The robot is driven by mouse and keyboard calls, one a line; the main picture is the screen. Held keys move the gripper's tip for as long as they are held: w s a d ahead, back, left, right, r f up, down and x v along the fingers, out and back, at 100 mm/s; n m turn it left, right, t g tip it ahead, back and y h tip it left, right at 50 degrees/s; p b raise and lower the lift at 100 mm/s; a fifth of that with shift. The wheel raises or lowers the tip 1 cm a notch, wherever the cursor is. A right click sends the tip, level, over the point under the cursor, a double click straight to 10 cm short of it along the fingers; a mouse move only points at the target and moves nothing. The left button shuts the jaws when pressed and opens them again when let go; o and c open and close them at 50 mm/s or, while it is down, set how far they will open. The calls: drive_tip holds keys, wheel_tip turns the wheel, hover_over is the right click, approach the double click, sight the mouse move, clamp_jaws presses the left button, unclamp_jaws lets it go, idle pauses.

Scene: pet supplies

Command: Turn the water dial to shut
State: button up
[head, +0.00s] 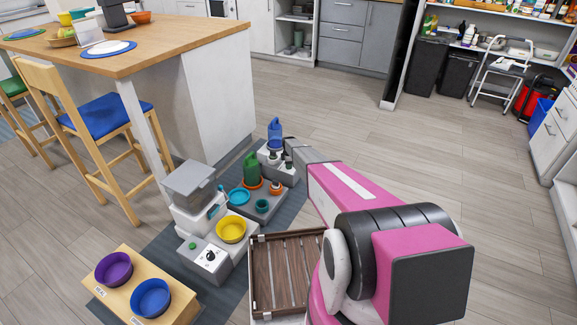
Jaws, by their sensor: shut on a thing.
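The water unit (268,157) is a small grey block with a blue bottle (275,131) standing on top, at the far end of the dark mat. My gripper (287,151) reaches in from the right at this unit. It is shut on a small part there, which I take to be the water dial. The dial's face and pointer are too small and too covered by my gripper to read. A white feeder (185,218) with a grey lid stands nearer. A black knob (210,256) is on the white panel in front of it.
A green watering can (251,167), a teal bowl (239,196) and small pots stand close to my gripper. A yellow bowl (231,229) sits by the feeder. A wooden stand (140,289) holds purple and blue bowls. A slatted crate (262,285) lies below my arm. Floor beyond is clear.

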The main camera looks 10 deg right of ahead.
drive_tip(key=n, duration=0.6)
drive_tip(key=shift+n, duration=0.3)
idle(0.4)
drive_tip(key=o, duration=0.9)
drive_tip(key=shift+r, duration=0.1)
wheel_tip(320, 180, up, 11)
drive_tip(key=shift+f, duration=0.2)
